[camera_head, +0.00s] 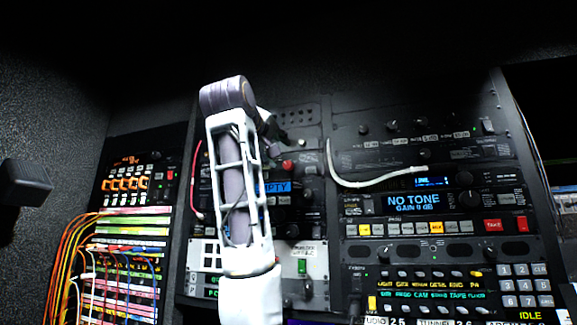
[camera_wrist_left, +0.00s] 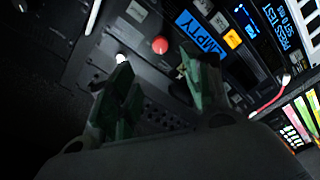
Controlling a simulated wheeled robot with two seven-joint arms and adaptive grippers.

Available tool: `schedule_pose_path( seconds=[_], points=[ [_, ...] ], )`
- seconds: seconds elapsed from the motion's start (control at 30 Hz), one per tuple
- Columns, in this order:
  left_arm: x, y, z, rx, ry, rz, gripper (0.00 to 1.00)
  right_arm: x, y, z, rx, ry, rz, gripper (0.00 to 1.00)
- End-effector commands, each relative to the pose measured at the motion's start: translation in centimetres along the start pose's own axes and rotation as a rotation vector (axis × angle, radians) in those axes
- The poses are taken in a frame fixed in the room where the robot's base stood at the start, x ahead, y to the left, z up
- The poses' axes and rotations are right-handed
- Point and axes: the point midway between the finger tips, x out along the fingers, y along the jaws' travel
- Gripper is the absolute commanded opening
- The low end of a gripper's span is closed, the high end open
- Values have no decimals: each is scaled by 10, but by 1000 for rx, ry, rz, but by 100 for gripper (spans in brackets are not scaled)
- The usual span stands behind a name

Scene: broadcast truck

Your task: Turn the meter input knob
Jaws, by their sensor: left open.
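My left arm rises through the middle of the head view. Its gripper (camera_head: 268,122) is mostly hidden behind the wrist and faces the upper part of the middle rack. In the left wrist view my left gripper (camera_wrist_left: 160,92) is open, with two greenish fingers apart and nothing between them. A small white-tipped knob (camera_wrist_left: 121,58) shows just beyond the fingers, beside a red button (camera_wrist_left: 160,45). The same knob (camera_head: 301,142) and red button (camera_head: 287,165) show right of the wrist in the head view. I cannot read which control is labelled meter input. My right gripper is not in view.
A blue EMPTY display (camera_head: 276,187) is partly behind my arm. A white cable (camera_head: 375,183) loops across the right rack, and a red cable (camera_head: 196,180) hangs left of my arm. Orange patch cables (camera_head: 65,245) crowd the left rack.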

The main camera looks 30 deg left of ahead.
Motion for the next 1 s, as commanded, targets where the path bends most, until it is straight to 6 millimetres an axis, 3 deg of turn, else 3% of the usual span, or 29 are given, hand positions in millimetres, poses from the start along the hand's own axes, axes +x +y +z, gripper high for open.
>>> schedule_pose_path(
  seconds=[0.27,0.47,1.0],
  points=[
    [4,0,0,1,0,-1,49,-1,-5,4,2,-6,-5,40],
    [17,0,0,1,-1,-3,49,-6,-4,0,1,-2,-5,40],
    [85,1,0,1,-1,-3,49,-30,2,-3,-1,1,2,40]
  ],
)
